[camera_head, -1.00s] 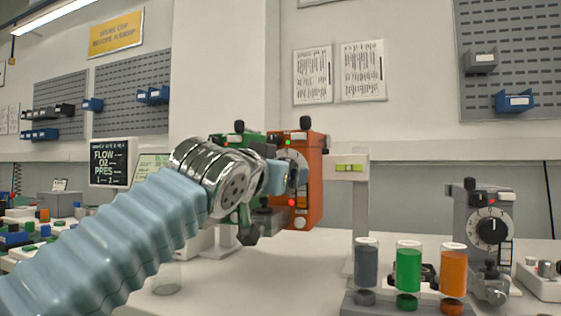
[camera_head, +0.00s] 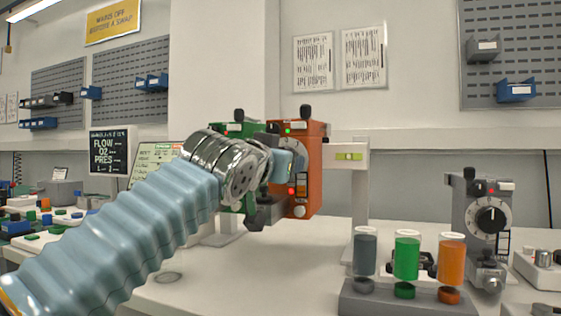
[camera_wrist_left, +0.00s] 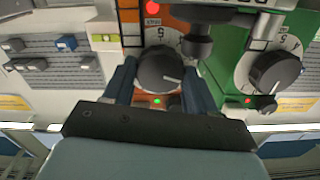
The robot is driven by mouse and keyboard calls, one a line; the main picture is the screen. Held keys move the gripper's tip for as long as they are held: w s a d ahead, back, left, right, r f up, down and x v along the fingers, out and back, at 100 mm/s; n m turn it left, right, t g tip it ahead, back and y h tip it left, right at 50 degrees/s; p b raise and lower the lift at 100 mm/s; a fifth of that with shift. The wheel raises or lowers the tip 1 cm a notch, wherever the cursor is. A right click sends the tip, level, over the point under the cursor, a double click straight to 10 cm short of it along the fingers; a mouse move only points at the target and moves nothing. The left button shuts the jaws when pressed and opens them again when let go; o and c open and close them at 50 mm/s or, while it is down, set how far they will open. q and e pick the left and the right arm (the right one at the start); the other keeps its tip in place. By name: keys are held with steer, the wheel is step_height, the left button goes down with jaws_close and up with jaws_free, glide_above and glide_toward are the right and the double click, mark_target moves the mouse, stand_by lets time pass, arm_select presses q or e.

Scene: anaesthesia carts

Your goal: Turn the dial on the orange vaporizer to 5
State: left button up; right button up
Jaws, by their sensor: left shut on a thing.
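A white pointer mark on the dial points to the right and slightly down. A digit that looks like 5 shows on the scale above the dial. The green vaporizer's dial (camera_wrist_left: 275,72) is to the right in that view. My right gripper is not in view.
A grey vaporizer (camera_head: 487,215) stands at the right. In front of it a rack (camera_head: 405,300) holds grey, green and orange bottles. A post with a level (camera_head: 350,156) is right of the orange vaporizer.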

arm_select(q)
steer(key=n+b, duration=0.1)
steer(key=n, duration=0.2)
steer(key=shift+n+b, duration=0.7)
steer(key=shift+n, duration=1)
steer(key=o, duration=1.1)
steer(key=shift+c, duration=0.2)
steer(key=shift+a, duration=0.1)
